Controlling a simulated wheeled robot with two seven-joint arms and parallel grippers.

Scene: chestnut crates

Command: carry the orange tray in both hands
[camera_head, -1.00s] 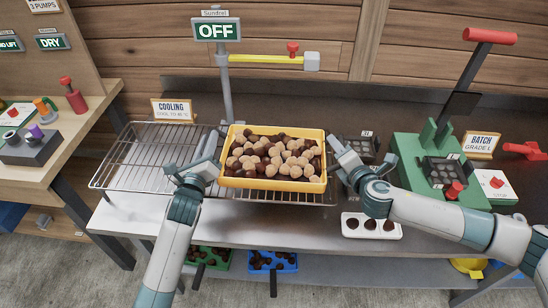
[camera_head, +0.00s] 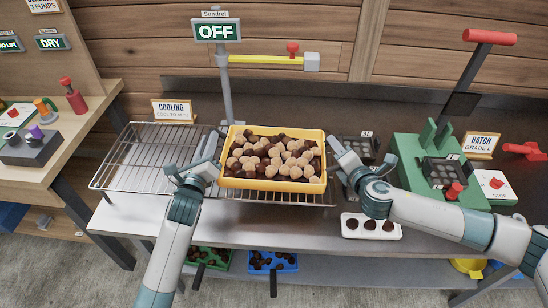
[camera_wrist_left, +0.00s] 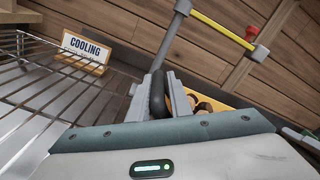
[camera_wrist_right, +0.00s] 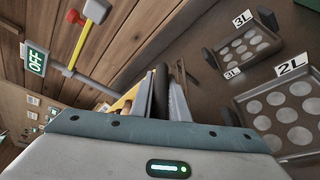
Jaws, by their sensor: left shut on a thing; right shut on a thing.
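The orange tray (camera_head: 272,185) is filled with chestnuts, some tan and some dark brown. It is at the middle of the head view, over the right part of the wire cooling rack (camera_head: 140,172), and looks about level. My left gripper (camera_head: 212,160) is shut on the dark handle (camera_wrist_left: 158,95) at the tray's left end. My right gripper (camera_head: 338,160) is at the tray's right end, shut on the dark handle (camera_wrist_right: 161,92) there. A strip of the tray shows in the right wrist view (camera_wrist_right: 122,102). I cannot tell whether the tray's underside touches the rack.
A post with an OFF sign (camera_head: 217,30) and a yellow bar (camera_head: 262,59) rises behind the tray. A green press (camera_head: 432,165) stands right. A white plate with dark pieces (camera_head: 371,226) sits at the front. The COOLING sign (camera_head: 173,110) stands behind the rack.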

